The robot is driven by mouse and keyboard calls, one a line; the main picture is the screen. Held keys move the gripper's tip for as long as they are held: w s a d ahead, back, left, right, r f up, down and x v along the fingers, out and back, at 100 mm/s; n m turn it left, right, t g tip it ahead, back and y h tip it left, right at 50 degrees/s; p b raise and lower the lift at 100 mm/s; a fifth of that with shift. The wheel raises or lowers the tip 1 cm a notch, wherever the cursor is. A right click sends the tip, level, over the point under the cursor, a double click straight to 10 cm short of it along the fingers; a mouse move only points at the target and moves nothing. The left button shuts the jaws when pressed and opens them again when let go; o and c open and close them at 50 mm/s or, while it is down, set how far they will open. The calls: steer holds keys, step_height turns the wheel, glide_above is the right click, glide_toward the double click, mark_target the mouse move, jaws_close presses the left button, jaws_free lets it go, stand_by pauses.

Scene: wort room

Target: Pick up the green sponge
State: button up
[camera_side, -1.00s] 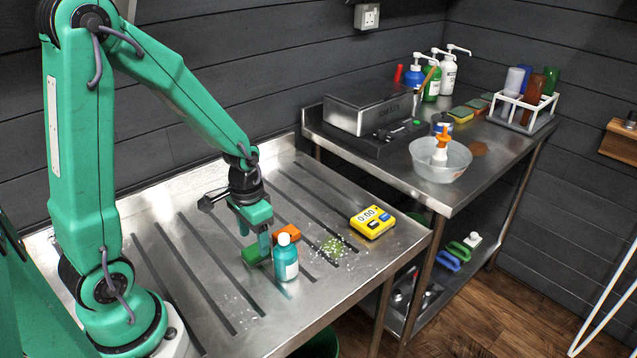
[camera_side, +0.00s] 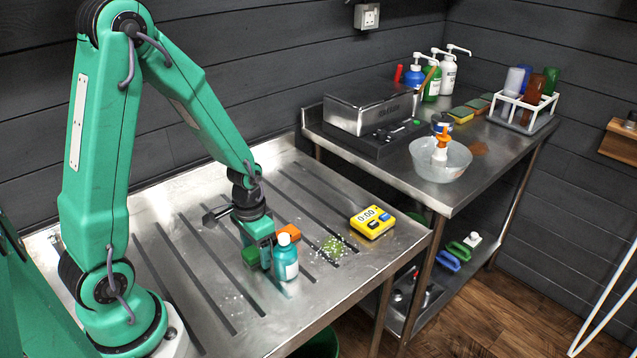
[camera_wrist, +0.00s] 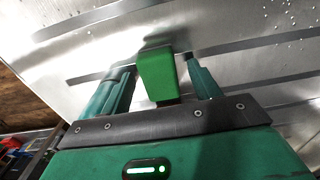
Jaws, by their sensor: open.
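The green sponge (camera_side: 250,257) lies on the grooved steel drainboard, partly hidden by my gripper (camera_side: 260,251) in the side view. My gripper is low over it, with its jaws apart. In the wrist view the sponge (camera_wrist: 157,73) sits between the two open fingers of my gripper (camera_wrist: 157,80). A gap shows between the sponge and each finger. I cannot tell how far the fingertips are from the board.
A yellow timer (camera_side: 372,222) and green-white crumbs (camera_side: 334,247) are farther right. The left of the drainboard (camera_side: 190,235) is largely clear.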

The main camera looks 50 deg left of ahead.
mark_target(256, 249)
steer(key=c, duration=1.1)
steer(key=shift+o, duration=0.2)
steer(key=shift+r, duration=0.1)
step_height(256, 249, up, 10)
stand_by(0.4)
steer(key=shift+o, duration=0.5)
